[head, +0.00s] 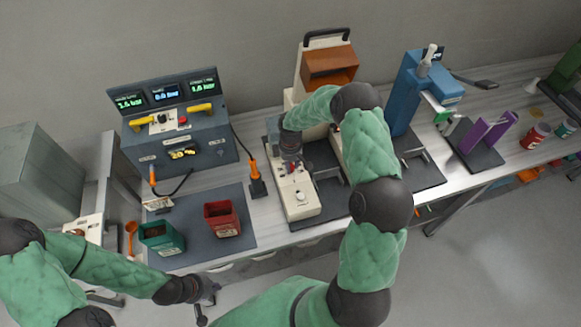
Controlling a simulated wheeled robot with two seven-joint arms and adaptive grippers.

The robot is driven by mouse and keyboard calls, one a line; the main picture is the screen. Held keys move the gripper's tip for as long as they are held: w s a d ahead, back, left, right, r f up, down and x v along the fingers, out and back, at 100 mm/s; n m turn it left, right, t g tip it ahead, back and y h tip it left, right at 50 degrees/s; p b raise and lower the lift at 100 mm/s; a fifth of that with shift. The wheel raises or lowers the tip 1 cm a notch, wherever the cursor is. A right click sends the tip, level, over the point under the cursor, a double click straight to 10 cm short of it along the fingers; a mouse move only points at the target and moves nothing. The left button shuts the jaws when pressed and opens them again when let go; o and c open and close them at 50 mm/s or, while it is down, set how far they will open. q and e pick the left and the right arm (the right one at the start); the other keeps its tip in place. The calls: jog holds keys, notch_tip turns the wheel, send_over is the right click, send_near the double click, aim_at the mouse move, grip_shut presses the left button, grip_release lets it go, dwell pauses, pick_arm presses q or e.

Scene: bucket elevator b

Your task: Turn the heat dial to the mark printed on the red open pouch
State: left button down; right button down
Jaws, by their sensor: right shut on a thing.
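The red open pouch (222,218) stands upright on the dark mat, its top open. Its printed mark is too small to read. A cream machine (302,210) with a control panel on its front arm stands right of the mat. My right gripper (291,167) points down onto this panel and is shut on a small part there, apparently the heat dial, which the fingers hide. The dial's setting cannot be read. A small red-and-white control (300,196) shows just in front of it. My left gripper (207,300) is empty in front of the bench edge; its finger opening is unclear.
A green open pouch (162,238) stands left of the red one on the mat (185,200). A dark console (180,140) with yellow handles and lit displays is behind. An orange-handled tool (254,172) stands beside the cream machine. A blue machine (405,90) stands to the right.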

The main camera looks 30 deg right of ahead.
jog(key=m+b, duration=0.2)
jog(key=m, duration=0.1)
jog(key=shift+f+b, duration=0.2)
jog(key=shift+b, duration=0.15)
jog(key=shift+r+m+b, duration=0.1)
jog(key=shift+m+b, duration=0.9)
jog(key=shift+m, duration=0.7)
jog(key=c, duration=0.9)
grip_release()
jog(key=shift+c, duration=0.2)
jog(key=shift+r, duration=0.15)
notch_tip(320, 180, up, 12)
